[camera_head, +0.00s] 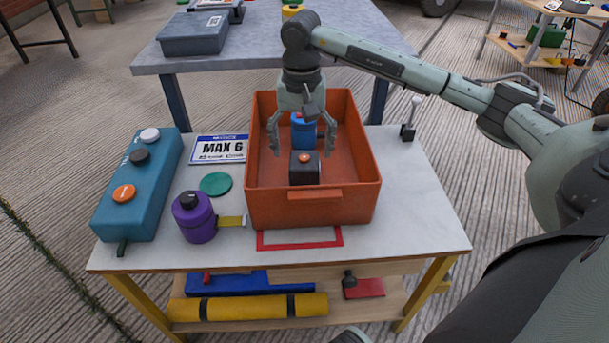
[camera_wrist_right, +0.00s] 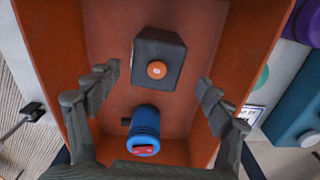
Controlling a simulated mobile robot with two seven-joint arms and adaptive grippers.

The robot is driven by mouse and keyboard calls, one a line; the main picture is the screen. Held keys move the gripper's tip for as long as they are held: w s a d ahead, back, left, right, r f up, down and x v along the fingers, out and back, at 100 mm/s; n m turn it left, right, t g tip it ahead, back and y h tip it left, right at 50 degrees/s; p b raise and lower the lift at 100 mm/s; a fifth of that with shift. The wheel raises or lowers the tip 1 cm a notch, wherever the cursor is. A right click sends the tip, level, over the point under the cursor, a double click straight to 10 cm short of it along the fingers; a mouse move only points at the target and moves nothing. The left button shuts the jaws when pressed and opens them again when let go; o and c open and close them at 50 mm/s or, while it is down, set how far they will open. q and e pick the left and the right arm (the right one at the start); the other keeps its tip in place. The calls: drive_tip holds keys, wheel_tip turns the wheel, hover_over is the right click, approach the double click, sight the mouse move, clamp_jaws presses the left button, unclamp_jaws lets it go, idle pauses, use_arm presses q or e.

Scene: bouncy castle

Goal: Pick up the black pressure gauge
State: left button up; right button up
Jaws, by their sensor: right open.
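I cannot clearly make out a gauge dial. A small black round-topped item (camera_head: 349,279) on the lower shelf, by a red patch, may be the black pressure gauge; it is too small to be sure. My right gripper (camera_head: 301,146) points down into the orange crate (camera_head: 315,205), open and empty. In the right wrist view its fingers (camera_wrist_right: 158,80) are spread. Below them in the crate lie a black box with an orange button (camera_head: 304,172), also in the wrist view (camera_wrist_right: 160,50), and a blue cylinder (camera_wrist_right: 145,125). My left gripper is out of view.
On the white table (camera_head: 420,215) stand a teal case (camera_head: 145,180), a purple canister (camera_head: 195,222), a MAX 6 sign (camera_head: 218,149), a green disc (camera_head: 215,184) and a black-based lever (camera_head: 408,131). The lower shelf holds a yellow roll (camera_head: 245,307). The table's right front is clear.

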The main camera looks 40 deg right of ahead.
sight(304, 174)
drive_tip(key=f, duration=0.7)
drive_tip(key=shift+s+f+p, duration=0.1)
drive_tip(key=shift+s+p, duration=0.2)
drive_tip(key=shift+p, duration=0.05)
drive_tip(key=shift+f, duration=0.15)
drive_tip(key=c, duration=1.6)
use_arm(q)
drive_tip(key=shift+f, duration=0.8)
